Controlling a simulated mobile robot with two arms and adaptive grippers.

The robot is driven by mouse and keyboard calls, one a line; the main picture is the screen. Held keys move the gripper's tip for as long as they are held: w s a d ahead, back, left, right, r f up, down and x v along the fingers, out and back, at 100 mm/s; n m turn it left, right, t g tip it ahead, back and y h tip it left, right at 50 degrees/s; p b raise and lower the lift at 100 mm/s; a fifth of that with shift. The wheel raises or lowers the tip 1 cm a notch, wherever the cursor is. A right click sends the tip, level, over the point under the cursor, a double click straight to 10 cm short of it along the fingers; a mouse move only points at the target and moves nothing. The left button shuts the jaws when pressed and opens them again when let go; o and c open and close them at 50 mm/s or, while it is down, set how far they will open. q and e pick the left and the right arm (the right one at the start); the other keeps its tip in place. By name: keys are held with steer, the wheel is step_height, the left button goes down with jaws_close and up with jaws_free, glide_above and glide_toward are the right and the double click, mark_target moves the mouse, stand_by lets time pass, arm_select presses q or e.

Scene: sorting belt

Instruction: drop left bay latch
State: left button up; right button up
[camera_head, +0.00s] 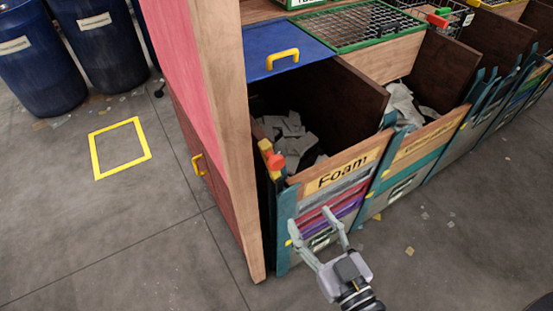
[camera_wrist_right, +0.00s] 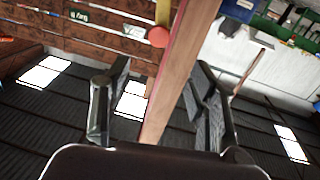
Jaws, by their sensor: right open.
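The left bay latch is a yellow piece (camera_head: 266,146) with a round red knob (camera_head: 276,161), at the upper left front corner of the bay labelled Foam (camera_head: 340,177). In the right wrist view the red knob (camera_wrist_right: 158,37) shows at the top centre, beyond the fingertips, with its yellow part above it. My right gripper (camera_head: 310,219) is open and empty, in front of the Foam bay and below the latch in the head view. Its fingers also show in the wrist view (camera_wrist_right: 163,75), apart from the knob. My left gripper is out of view.
A wooden post (camera_head: 225,130) stands just left of the latch; it crosses between the fingers in the wrist view. Grey scraps (camera_head: 287,135) lie in the Foam bay. More bays run to the right. Blue barrels (camera_head: 105,45) and a yellow floor square (camera_head: 120,148) are at left.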

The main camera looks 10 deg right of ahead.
mark_target(278, 166)
steer(key=p+x, duration=0.4)
steer(key=x, duration=1.3)
steer(key=shift+w+a, duration=0.1)
steer(key=shift+w, duration=0.1)
steer(key=shift+c, duration=0.3)
jaws_close()
